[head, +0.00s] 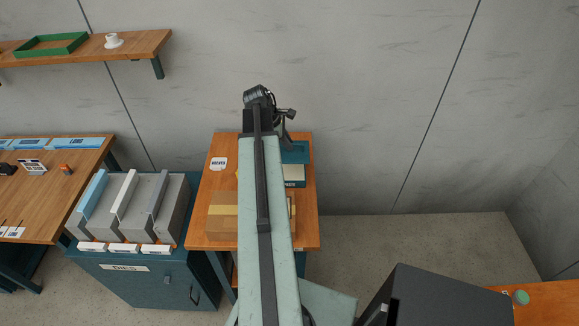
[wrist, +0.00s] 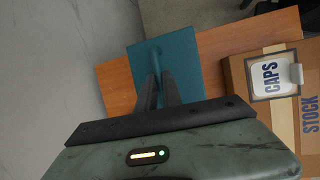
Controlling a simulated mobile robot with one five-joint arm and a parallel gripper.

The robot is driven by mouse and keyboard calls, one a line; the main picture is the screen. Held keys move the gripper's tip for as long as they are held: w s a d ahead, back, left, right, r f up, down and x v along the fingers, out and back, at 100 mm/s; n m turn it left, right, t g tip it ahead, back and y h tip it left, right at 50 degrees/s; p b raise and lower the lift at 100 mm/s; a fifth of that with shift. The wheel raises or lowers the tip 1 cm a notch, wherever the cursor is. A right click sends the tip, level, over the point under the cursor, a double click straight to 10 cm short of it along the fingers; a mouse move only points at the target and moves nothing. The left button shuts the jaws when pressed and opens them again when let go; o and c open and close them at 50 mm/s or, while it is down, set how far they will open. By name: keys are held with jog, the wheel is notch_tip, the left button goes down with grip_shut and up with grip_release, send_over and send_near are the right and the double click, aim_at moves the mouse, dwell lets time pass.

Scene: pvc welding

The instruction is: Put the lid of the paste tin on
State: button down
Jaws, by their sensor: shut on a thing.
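My gripper (wrist: 158,88) is in the wrist view, its two dark fingers close together over a flat teal plate or block (wrist: 188,62). A narrow teal strip (wrist: 155,55) shows just beyond the fingertips. In the head view my arm hides the fingers and the middle of the wooden table (head: 230,182). A teal block (head: 296,152) shows there to the right of my arm.
A cardboard box (wrist: 280,75) with a CAPS label (wrist: 272,77) is right of my gripper; it shows by my arm in the head view (head: 222,224). A white label (head: 218,163) is at the table's back left. A dies cabinet (head: 130,285) stands left.

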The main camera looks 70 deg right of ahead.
jog(key=shift+w+a+r, duration=0.25)
jog(key=shift+r, duration=0.2)
jog(key=shift+f, duration=0.1)
notch_tip(320, 180, down, 10)
jog(key=b, duration=1)
jog(key=shift+d+f, duration=0.1)
jog(key=shift+f, duration=0.15)
jog(key=shift+r, duration=0.25)
jog(key=shift+f, duration=0.2)
jog(key=c, duration=1.5)
grip_release()
jog(key=shift+r, duration=0.15)
